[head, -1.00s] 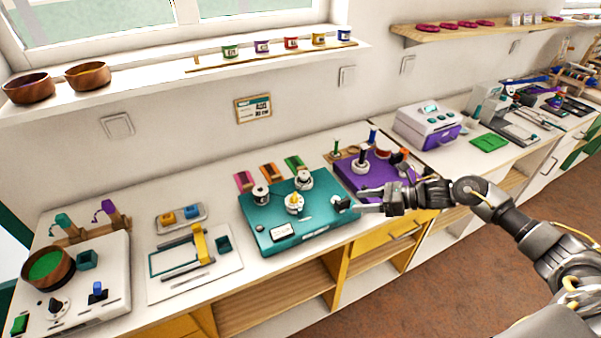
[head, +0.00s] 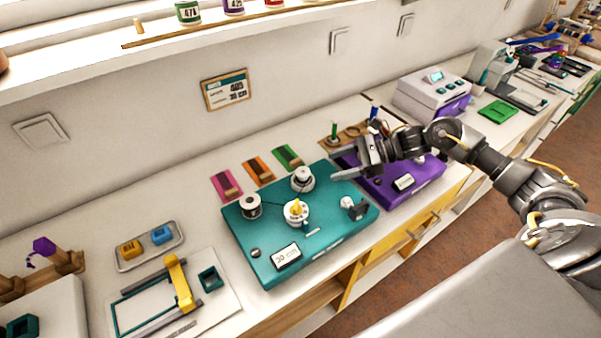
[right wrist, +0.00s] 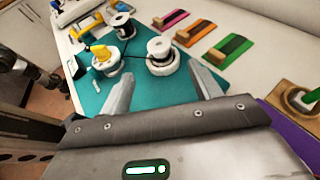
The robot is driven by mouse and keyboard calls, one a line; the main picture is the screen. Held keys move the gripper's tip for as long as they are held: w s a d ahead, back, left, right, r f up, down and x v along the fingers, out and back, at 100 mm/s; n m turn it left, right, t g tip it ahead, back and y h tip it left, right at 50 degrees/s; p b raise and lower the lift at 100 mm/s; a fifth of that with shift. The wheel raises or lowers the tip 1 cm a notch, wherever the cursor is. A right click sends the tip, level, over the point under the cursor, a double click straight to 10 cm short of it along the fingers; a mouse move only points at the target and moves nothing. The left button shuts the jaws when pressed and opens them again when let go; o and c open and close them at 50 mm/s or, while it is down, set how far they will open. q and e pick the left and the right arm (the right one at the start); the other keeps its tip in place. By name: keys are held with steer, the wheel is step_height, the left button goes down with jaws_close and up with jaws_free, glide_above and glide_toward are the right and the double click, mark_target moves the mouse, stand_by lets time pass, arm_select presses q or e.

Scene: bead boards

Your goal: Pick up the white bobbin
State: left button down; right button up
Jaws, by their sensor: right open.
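The white bobbin (head: 302,174) stands upright on a white round holder at the back right of the teal board (head: 262,264). It also shows in the right wrist view (right wrist: 160,46), ahead of and between my fingers. My right gripper (head: 338,177) is open and empty, just right of the bobbin and apart from it. Its two fingers (right wrist: 160,84) show in the right wrist view, pointing at the bobbin. A second bobbin with a dark winding (head: 251,206) stands at the board's left. My left gripper is out of view.
A yellow-topped white knob (head: 296,211) and a dark clamp (head: 354,208) stand on the teal board. The purple board (head: 414,184) lies to the right, partly under my right arm. Pink (head: 227,186), orange (head: 259,171) and green (head: 288,157) strips lie behind.

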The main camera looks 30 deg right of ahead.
mark_target(305, 172)
steer(key=p+x, duration=0.1)
steer(key=x, duration=0.3)
steer(key=shift+w+a+r, duration=0.1)
steer(key=shift+w+a+f, duration=0.15)
steer(key=shift+a+f, duration=0.05)
steer(key=shift+a, duration=0.1)
steer(key=shift+a+f+p, duration=0.1)
steer(key=shift+p, duration=0.2)
steer(key=shift+a+p, duration=0.25)
steer(key=shift+p, duration=0.05)
steer(key=p+x, duration=0.1)
steer(key=x, duration=0.2)
steer(key=p+x, duration=0.1)
steer(key=shift+w+a+r+p, duration=0.2)
steer(key=shift+a+r+p, duration=0.05)
steer(key=shift+a+p, duration=0.1)
steer(key=shift+a+f, duration=0.1)
steer(key=shift+f, duration=0.05)
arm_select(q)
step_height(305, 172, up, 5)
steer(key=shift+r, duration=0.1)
arm_select(e)
steer(key=c, duration=1.1)
steer(key=shift+o, duration=0.2)
